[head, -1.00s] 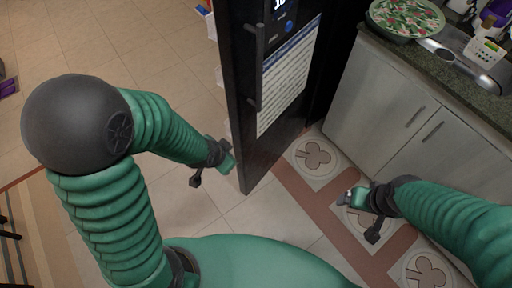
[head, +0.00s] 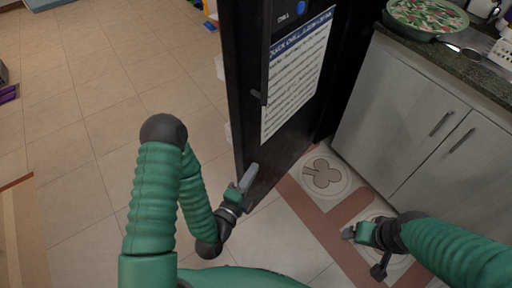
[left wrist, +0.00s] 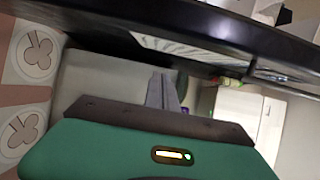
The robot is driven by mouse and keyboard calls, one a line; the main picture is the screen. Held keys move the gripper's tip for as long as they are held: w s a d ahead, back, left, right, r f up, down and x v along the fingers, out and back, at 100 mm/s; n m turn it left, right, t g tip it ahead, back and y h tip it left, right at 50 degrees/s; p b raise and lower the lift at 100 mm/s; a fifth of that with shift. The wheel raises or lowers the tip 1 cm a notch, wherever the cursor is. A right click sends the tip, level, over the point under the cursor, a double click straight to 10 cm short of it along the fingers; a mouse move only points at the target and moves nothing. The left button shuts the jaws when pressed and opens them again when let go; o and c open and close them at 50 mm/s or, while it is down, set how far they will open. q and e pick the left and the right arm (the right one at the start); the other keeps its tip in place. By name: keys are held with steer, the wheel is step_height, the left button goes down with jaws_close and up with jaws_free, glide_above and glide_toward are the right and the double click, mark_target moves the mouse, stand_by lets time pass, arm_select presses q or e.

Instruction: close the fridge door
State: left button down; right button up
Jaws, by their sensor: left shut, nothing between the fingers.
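The black fridge door (head: 280,165) stands open in the middle of the head view. Its outer face, with a printed sheet (head: 298,85) and a bar handle, is turned to the right. Items on its inner side peek out at its left edge. My left gripper (head: 246,180) is shut and empty at the lower part of the door; I cannot tell whether it touches. In the left wrist view the door (left wrist: 210,35) crosses the top as a dark slab above the gripper (left wrist: 163,88). My right gripper (head: 349,234) hangs over the floor, right of the door; its jaws are unclear.
Grey cabinets (head: 400,110) with a dark counter (head: 440,48) stand at the right. A patterned bowl (head: 425,18) sits on the counter. Open tiled floor (head: 110,130) lies left of the door. Trefoil tiles (head: 322,176) lie between the door and the cabinets.

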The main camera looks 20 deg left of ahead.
mark_target(256, 142)
arm_select(q)
steer(key=shift+w+a+r+b, duration=0.1)
steer(key=shift+w+a+b, duration=0.3)
steer(key=shift+w, duration=1.5)
steer(key=shift+w+a+b, duration=0.3)
steer(key=shift+w+b, duration=0.15)
steer(key=shift+w, duration=1.4)
steer(key=shift+w+a+r+b, duration=0.1)
steer(key=shift+w+a+b, duration=0.3)
steer(key=shift+w, duration=1.5)
steer(key=shift+f, duration=0.1)
